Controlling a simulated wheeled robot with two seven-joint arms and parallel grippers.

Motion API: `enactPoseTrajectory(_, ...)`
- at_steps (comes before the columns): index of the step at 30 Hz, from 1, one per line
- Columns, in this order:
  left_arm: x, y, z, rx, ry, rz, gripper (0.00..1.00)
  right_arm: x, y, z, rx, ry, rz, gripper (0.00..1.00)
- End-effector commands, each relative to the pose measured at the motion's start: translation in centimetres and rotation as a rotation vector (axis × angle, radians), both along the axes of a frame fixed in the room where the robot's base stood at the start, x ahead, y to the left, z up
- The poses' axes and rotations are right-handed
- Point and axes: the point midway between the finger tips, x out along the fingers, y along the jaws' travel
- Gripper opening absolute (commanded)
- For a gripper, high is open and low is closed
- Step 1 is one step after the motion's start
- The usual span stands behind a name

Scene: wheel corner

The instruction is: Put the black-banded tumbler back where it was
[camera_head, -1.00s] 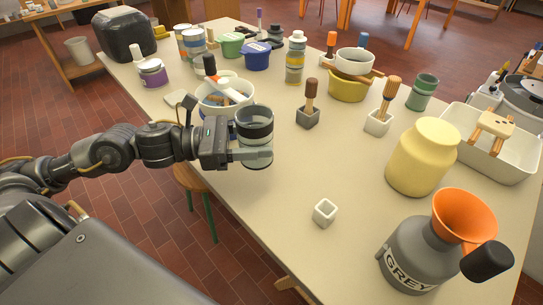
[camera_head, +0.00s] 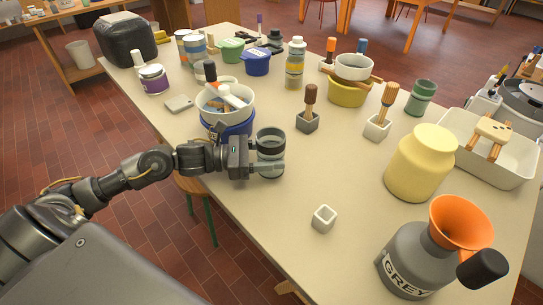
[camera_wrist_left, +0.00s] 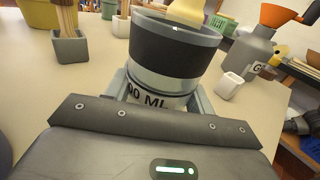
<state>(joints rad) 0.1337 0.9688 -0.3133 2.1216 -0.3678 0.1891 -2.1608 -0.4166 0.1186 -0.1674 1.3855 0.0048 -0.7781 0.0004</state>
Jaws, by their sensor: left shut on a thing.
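The black-banded tumbler (camera_head: 270,142) is upright in my left gripper (camera_head: 268,169), at the table's near left edge beside the blue-and-white bucket. In the left wrist view the tumbler (camera_wrist_left: 172,48) shows a wide black band, a clear lower part and lettering ending in "ML". The fingers of the left gripper (camera_wrist_left: 160,92) close around its lower part from both sides. I cannot tell whether its base touches the table. My right gripper is not in view.
The bucket (camera_head: 226,108) with tools stands just behind the tumbler. A small white cup (camera_head: 324,218), a yellow jar (camera_head: 420,165) and a grey jug (camera_head: 408,255) with an orange funnel stand to the right. The table (camera_head: 300,165) between is clear.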

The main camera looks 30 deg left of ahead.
Motion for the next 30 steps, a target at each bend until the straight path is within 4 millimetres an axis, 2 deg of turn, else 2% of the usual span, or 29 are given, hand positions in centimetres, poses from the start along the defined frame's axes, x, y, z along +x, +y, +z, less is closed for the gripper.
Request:
enactPoseTrajectory(4,0.0,0.0,-0.9,-0.002,-0.002,0.0,0.22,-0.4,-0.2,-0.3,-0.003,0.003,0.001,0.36)
enactPoseTrajectory(23,0.0,0.0,-1.3,-0.001,-0.003,0.001,0.22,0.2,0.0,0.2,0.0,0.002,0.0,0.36)
enactPoseTrajectory(24,0.0,0.0,-1.3,-0.001,-0.003,0.001,0.55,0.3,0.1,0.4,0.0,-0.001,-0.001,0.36)
enactPoseTrajectory(29,0.0,0.0,-1.2,0.0,-0.002,0.001,0.76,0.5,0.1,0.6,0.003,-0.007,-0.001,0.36)
enactPoseTrajectory(30,0.0,0.0,-1.2,0.0,-0.002,0.001,0.76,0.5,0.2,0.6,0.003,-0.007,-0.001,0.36)
